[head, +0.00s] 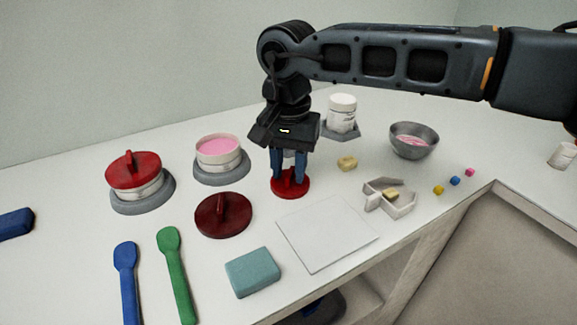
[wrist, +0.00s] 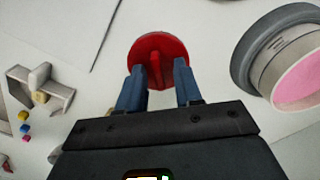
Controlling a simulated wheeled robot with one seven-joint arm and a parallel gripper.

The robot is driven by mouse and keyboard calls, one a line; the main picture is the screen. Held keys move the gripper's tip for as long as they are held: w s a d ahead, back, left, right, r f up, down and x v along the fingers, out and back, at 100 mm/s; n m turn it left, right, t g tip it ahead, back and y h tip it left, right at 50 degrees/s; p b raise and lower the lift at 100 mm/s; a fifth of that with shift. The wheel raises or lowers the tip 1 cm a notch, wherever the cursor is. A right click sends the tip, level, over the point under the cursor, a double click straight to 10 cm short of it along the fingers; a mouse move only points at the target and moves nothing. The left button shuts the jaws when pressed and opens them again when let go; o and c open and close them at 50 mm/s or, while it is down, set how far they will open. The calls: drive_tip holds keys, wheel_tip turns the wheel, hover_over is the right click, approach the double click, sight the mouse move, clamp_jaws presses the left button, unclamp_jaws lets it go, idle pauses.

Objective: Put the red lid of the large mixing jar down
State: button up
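A bright red lid (head: 290,184) with an upright grip lies, as far as I can see, flat on the white worktop. My gripper (head: 288,178) is directly above it, pointing down, with a finger on each side of the grip. In the wrist view, the red lid (wrist: 158,50) shows between and beyond the two fingertips (wrist: 159,68), which stand apart with gaps beside the grip. A wider dark red lid (head: 223,215) lies nearer on the worktop. An open jar of pink cream (head: 219,160) stands on a grey base behind it.
A jar with a red lid (head: 134,172) stands at left. A white jar (head: 342,113) and grey bowl (head: 414,140) stand behind right. A divided tray (head: 390,198), white sheet (head: 327,232), teal block (head: 253,272), blue spatula (head: 127,270) and green spatula (head: 173,260) lie in front.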

sight(289, 172)
wheel_tip(289, 172, up, 12)
idle(0.4)
drive_tip(key=shift+f, duration=0.1)
